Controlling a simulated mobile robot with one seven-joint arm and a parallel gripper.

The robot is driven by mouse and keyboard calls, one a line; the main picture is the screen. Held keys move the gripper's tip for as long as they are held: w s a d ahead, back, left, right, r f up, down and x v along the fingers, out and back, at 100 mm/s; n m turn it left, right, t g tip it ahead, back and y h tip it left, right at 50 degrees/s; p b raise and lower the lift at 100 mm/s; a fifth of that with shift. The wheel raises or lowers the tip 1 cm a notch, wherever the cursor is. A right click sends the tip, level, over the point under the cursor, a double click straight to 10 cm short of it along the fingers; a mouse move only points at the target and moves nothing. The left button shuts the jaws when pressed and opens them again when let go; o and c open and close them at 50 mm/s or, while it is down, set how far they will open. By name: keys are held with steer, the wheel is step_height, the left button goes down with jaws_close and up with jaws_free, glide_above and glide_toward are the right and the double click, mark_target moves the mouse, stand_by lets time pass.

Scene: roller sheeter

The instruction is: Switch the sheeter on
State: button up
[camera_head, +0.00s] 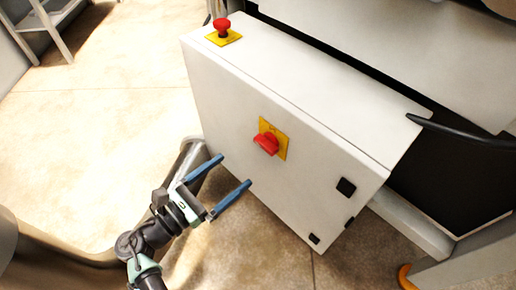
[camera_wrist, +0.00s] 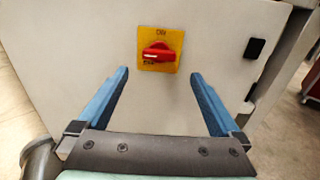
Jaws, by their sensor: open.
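The sheeter's white control cabinet (camera_head: 235,110) fills the middle of the head view. On its front face is a red rotary switch (camera_head: 267,143) on a yellow plate (camera_head: 283,146). In the wrist view the red switch handle (camera_wrist: 158,53) lies about level across its yellow plate (camera_wrist: 174,38), which has dark lettering at the top. My gripper (camera_head: 235,170) is open and empty, its two blue fingers pointing at the cabinet front. In the wrist view the gripper (camera_wrist: 158,75) has the switch ahead, between and beyond its fingertips, with no contact visible.
A red mushroom button (camera_head: 222,25) on a yellow base sits on the cabinet top. A black latch (camera_head: 346,187) is on the front face, right of the switch. A dark bar (camera_head: 460,131) juts out at the right. Open floor (camera_head: 95,125) lies to the left.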

mark_target(262, 146)
steer(key=b+x, duration=0.2)
steer(key=x, duration=0.7)
steer(key=shift+w+d, duration=0.25)
steer(key=shift+w, duration=0.05)
steer(key=shift+c, duration=0.3)
steer(key=c, duration=1.2)
steer(key=shift+o, duration=0.2)
